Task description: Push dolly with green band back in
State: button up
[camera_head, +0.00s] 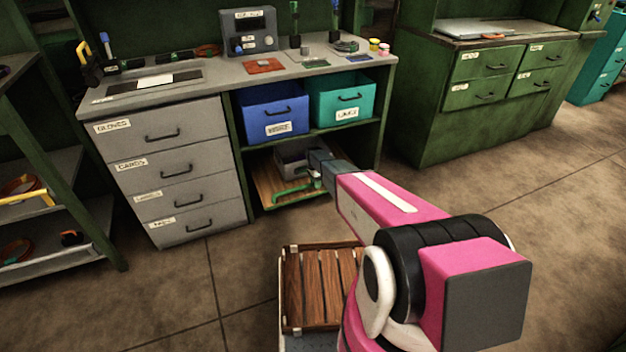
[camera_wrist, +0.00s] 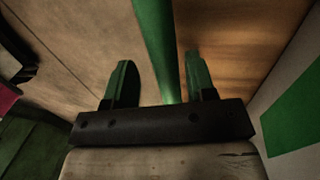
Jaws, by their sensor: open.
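The dolly (camera_head: 268,186) is a low wooden platform under the workbench, on the floor below the blue and teal bins. A green bar (camera_head: 292,192) runs along its front. My gripper (camera_head: 322,172) is over its right front part, partly hiding it. In the wrist view, my gripper (camera_wrist: 160,70) is open, with its two fingers apart. The green bar also shows there (camera_wrist: 153,45), running between the fingers, with floor on its left and wooden deck (camera_wrist: 225,40) on its right. I cannot tell whether the fingers touch it.
A grey box (camera_head: 290,158) stands on the dolly. The blue bin (camera_head: 272,112) and teal bin (camera_head: 342,97) sit on the shelf above. Grey drawers (camera_head: 170,170) close in the left side. A bench leg (camera_head: 384,120) stands to the right. Open floor lies in front.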

jog(key=s+d, duration=0.3)
jog(key=s, duration=0.7)
jog(key=s+d, duration=0.4)
jog(key=s, duration=0.7)
jog(key=shift+s, duration=0.1)
jog(key=shift+a+r, duration=0.1)
jog(key=shift+a, duration=0.05)
